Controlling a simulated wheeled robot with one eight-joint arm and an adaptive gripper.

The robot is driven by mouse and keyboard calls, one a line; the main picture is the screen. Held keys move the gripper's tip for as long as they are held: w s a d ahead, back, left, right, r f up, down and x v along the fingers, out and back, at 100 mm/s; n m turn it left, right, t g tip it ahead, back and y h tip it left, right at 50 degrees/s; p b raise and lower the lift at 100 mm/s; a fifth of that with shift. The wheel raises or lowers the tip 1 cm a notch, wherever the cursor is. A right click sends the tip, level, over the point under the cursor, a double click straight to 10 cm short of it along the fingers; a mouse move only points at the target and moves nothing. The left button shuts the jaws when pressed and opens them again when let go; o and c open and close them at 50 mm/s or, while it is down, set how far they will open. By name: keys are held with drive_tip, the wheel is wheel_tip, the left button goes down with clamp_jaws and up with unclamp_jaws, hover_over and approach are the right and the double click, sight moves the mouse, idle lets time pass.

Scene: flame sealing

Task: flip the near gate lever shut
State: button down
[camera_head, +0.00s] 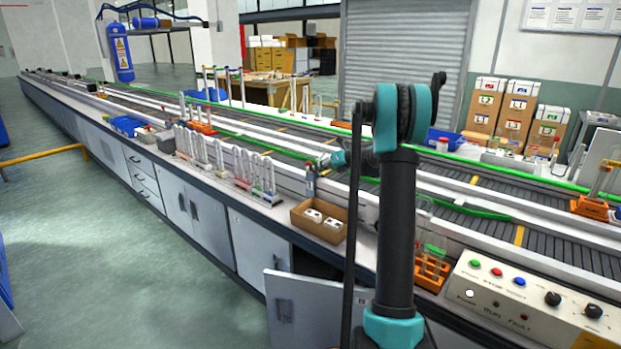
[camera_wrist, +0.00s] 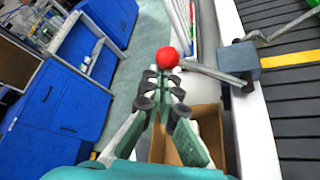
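The near gate lever shows in the wrist view as a grey rod (camera_wrist: 212,73) with a red ball knob (camera_wrist: 167,56) at its left end. The rod runs right to a grey block (camera_wrist: 238,57) beside the conveyor. My gripper (camera_wrist: 164,78) has its fingertips close together right at the knob, which shows just beyond them. Whether the fingers touch or hold the knob, I cannot tell. In the head view my gripper (camera_head: 312,164) is small, at the conveyor's near edge above a cardboard box, and its fingers are unclear.
The open cardboard box (camera_head: 340,229) with white items lies below my gripper. Glass tubes in a rack (camera_head: 268,197) stand to its left. An orange tube rack (camera_head: 431,274) and a control panel (camera_head: 535,300) are at right. A cabinet door (camera_head: 305,310) hangs open below.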

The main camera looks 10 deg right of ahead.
drive_tip(key=w+d+r, duration=0.4)
drive_tip(key=shift+d, duration=0.3)
idle(0.3)
drive_tip(key=shift+w+d, duration=0.1)
idle(0.4)
drive_tip(key=s+a, duration=0.2)
drive_tip(key=s, duration=0.2)
drive_tip(key=s+d, duration=0.3)
drive_tip(key=d, duration=0.5)
drive_tip(key=shift+d, duration=0.25)
drive_tip(key=shift+f, duration=0.1)
